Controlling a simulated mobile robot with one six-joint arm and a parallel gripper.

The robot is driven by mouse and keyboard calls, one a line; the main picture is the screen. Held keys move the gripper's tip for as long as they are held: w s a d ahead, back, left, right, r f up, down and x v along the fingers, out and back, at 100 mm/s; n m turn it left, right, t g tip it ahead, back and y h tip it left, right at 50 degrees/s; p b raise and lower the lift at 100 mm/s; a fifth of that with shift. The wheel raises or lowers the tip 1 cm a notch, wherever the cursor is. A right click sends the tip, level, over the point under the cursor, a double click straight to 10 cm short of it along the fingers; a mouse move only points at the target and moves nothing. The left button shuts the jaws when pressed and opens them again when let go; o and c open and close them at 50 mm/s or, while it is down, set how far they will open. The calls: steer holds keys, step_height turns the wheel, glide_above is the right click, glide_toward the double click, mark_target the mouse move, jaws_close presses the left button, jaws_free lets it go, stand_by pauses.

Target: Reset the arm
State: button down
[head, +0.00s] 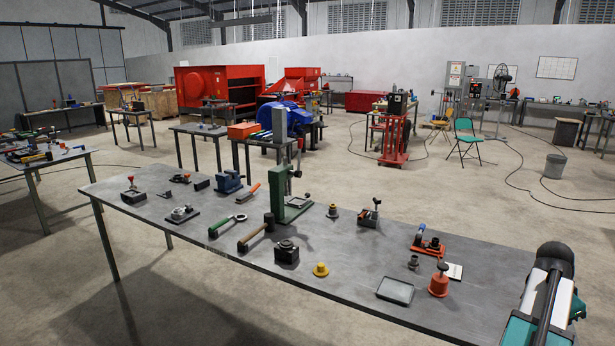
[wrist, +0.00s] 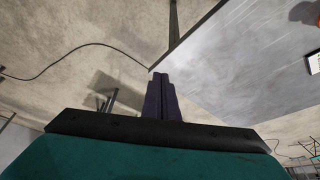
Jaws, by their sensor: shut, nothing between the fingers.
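My gripper (wrist: 160,95) shows in the wrist view, its dark fingers together with nothing between them. Beside and above the fingers in that view is the corner of a grey table (wrist: 235,75), and the concrete floor fills the left. The fingertips appear close to the table's corner in the picture; I cannot tell the distance. In the head view my arm (head: 545,300), white, black and teal, stands at the lower right by the right end of the workbench (head: 340,265). My fingers cannot be made out there.
The workbench carries a green press (head: 280,195), a hammer (head: 256,236), an orange-red container (head: 438,284), a grey tray (head: 395,291) and several small parts. Behind are other tables, a green chair (head: 466,138), a bucket (head: 554,166) and cables on open floor.

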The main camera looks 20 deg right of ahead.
steer(key=w+a+f+n+y+b, duration=0.1)
steer(key=w+a+f+n+b, duration=0.15)
steer(key=w+a+f, duration=0.85)
steer(key=w+a+f+n+y+b, duration=0.1)
steer(key=w+a+f+n, duration=0.2)
steer(key=w+a+f, duration=0.8)
steer(key=s+a+f+n+g+y+b, duration=0.15)
steer(key=a+f+n, duration=0.35)
steer(key=a+f, duration=1.4)
steer(key=s+a+f+n+g+b, duration=0.1)
steer(key=s+a+f+n, duration=0.4)
steer(key=s+a, duration=0.5)
steer(key=s+a+f+n+g+b, duration=0.2)
steer(key=s+a+f+n, duration=0.4)
steer(key=a, duration=0.8)
steer(key=shift+s+a+f+y, duration=0.45)
steer(key=shift+s+f, duration=1.25)
steer(key=shift+s, duration=0.4)
